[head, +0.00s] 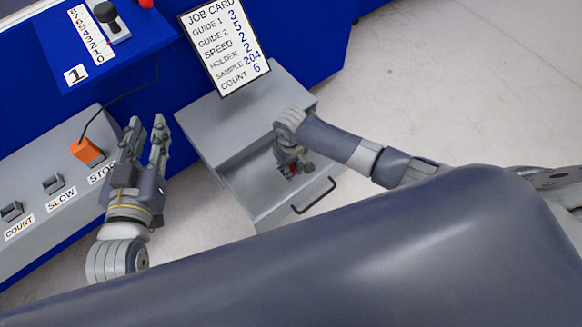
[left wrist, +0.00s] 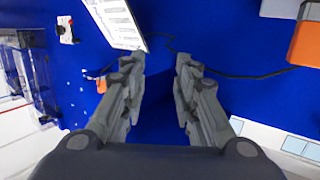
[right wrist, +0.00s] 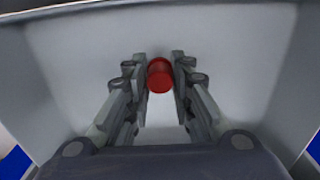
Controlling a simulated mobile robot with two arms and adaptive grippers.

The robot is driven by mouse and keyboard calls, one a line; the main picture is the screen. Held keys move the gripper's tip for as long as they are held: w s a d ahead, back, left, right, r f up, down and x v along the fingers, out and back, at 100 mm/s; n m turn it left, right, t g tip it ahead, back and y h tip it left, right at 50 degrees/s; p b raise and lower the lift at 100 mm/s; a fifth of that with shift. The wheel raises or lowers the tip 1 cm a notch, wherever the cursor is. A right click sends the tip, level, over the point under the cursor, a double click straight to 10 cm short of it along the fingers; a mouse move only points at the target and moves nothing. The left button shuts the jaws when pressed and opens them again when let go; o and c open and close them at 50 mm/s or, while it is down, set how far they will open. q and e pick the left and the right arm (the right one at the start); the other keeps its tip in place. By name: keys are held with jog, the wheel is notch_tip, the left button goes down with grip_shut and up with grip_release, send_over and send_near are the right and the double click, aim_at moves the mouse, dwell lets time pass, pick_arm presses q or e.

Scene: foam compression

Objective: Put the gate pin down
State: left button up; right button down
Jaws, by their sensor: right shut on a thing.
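The gate pin, a red cylinder (right wrist: 160,74), is between the fingers of my right gripper (right wrist: 160,85). In the head view my right gripper (head: 291,170) reaches down into the open grey drawer (head: 245,192), with a bit of red showing at its fingertips. In the right wrist view the pin's round end shows, with the drawer's bare floor and walls around it. I cannot tell if the pin touches the floor. My left gripper (head: 145,130) is open and empty above the floor between the control panel and the drawer; its spread fingers show in the left wrist view (left wrist: 160,75).
A job card (head: 226,45) stands at the back of the drawer cabinet. The drawer has a dark handle (head: 314,196) on its front. A black cable hangs near my left gripper.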

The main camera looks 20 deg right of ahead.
jog(key=c, duration=1.4)
grip_release()
jog(key=shift+f, duration=0.1)
